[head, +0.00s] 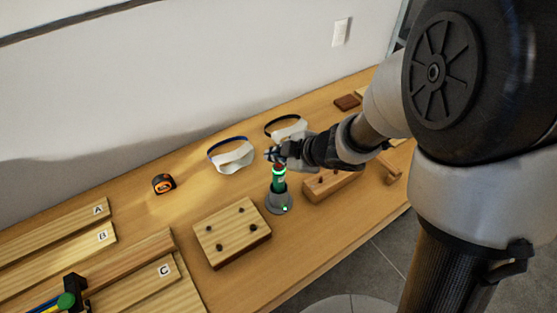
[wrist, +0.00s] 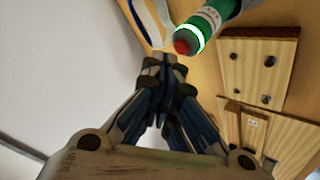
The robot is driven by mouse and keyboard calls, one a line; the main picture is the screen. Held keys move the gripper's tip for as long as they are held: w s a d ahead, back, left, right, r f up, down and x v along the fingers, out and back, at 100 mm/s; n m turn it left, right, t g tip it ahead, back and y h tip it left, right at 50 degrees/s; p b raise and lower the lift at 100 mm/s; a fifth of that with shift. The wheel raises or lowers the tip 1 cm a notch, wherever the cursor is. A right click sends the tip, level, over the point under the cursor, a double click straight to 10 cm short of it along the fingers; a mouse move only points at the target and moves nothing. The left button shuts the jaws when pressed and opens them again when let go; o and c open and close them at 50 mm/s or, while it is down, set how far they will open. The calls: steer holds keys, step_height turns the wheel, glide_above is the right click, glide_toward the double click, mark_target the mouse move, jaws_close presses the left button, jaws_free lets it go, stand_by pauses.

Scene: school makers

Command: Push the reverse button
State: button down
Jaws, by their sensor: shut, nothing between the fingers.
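A green electric tool (head: 279,183) stands upright in a round grey base (head: 279,203) on the workbench. It has a glowing ring near its top and a red end on top. In the wrist view the tool (wrist: 209,19) shows its red end (wrist: 182,47) and the bright ring close to my fingers. My gripper (wrist: 164,66) is shut and empty. Its fingertips are beside the red end in the wrist view, with a small gap visible. In the head view my gripper (head: 272,154) is just above the tool's top. No button labelled reverse can be read.
Safety goggles (head: 232,156) and a tape measure (head: 164,184) lie behind. Lettered boards (head: 60,254) fill the left bench.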

mark_target(277, 166)
steer(key=shift+r, duration=0.1)
step_height(277, 166, up, 6)
steer(key=p, duration=0.6)
stand_by(0.4)
